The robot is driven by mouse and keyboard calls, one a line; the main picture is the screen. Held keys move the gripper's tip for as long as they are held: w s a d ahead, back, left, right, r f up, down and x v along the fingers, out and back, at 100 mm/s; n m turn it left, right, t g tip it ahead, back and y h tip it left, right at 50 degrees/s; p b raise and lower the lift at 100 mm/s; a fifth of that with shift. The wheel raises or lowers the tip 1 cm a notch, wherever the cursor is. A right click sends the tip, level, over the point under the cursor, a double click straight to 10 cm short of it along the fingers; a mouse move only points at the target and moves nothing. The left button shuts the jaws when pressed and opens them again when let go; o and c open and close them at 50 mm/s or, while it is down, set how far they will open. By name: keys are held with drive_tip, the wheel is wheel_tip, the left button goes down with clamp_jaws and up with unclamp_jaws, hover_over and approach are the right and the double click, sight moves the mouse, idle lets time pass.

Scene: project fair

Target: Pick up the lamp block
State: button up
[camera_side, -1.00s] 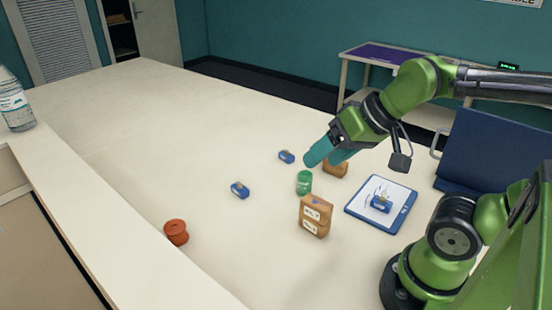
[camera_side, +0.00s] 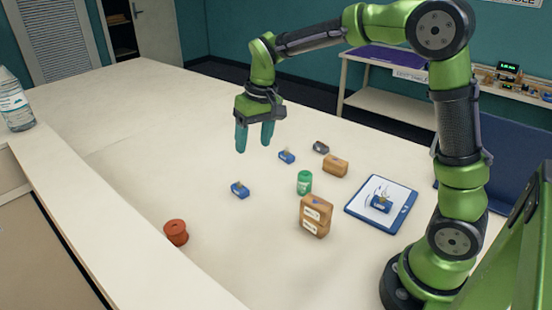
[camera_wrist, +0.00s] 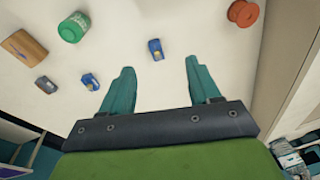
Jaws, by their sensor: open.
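Several small blue blocks with a pale part on top are in view, and I cannot tell for certain which is the lamp block. One blue block (camera_side: 240,190) lies left of centre, another blue block (camera_side: 286,157) lies farther back, and a third blue block (camera_side: 380,205) rests on the tablet. My gripper (camera_side: 254,148) points down above the table, open and empty, apart from all blocks. In the wrist view, the left-of-centre block (camera_wrist: 155,50) shows ahead between the open fingers (camera_wrist: 158,70), and the farther block (camera_wrist: 90,82) is left of them.
A green can (camera_side: 304,183), a tall brown box (camera_side: 315,216), a lower brown block (camera_side: 335,167) and a dark grey block (camera_side: 320,147) stand right of my gripper. The tablet (camera_side: 358,212) lies near my base. A red spool (camera_side: 176,233) is front left.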

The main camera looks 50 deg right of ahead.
drive_tip(key=g, duration=0.1)
hover_over(238, 183)
wheel_tip(238, 183, down, 4)
drive_tip(key=r+n, duration=0.1)
drive_tip(key=r, duration=0.1)
drive_tip(key=shift+g+h, duration=0.3)
drive_tip(key=shift+h, duration=0.1)
drive_tip(key=f, duration=1.1)
drive_tip(key=shift+w+d, duration=0.25)
drive_tip(key=shift+w, duration=0.1)
drive_tip(key=shift+d+f, duration=0.15)
drive_tip(key=shift+f, duration=2.85)
drive_tip(key=shift+w, duration=0.1)
drive_tip(key=shift+c, duration=0.4)
drive_tip(key=c, duration=1.1)
drive_tip(key=shift+o, duration=0.2)
drive_tip(key=shift+r, duration=0.1)
